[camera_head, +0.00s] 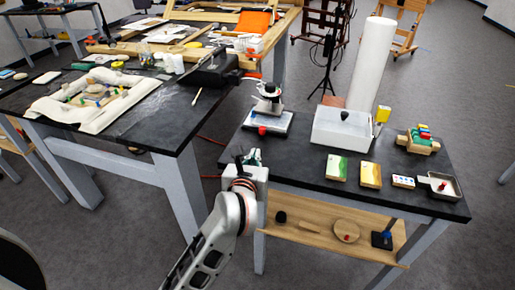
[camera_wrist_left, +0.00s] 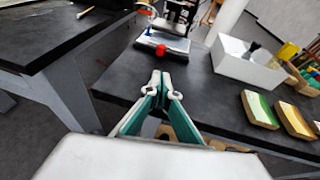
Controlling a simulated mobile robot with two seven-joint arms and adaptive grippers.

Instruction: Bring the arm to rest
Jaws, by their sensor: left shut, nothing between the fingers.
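My left arm comes in from the bottom of the head view. Its gripper (camera_head: 252,155) is shut and empty, just off the near left corner of the right-hand dark-topped table (camera_head: 290,165). In the left wrist view the gripper (camera_wrist_left: 161,78) shows its two fingertips together, with green inner pads and nothing between them. The fingers point toward the tabletop and the small stand with a red knob. I cannot tell from the pictures whether they touch the table edge. My right gripper is in neither view.
The right table bears a device with a red knob (camera_head: 262,130), a white box (camera_head: 342,128), a tall white roll (camera_head: 371,65), colored blocks (camera_head: 371,175) and a small metal pan (camera_head: 440,186). A lower wooden shelf (camera_head: 310,228) holds small items. A cluttered table (camera_head: 150,125) stands left, with a floor gap between.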

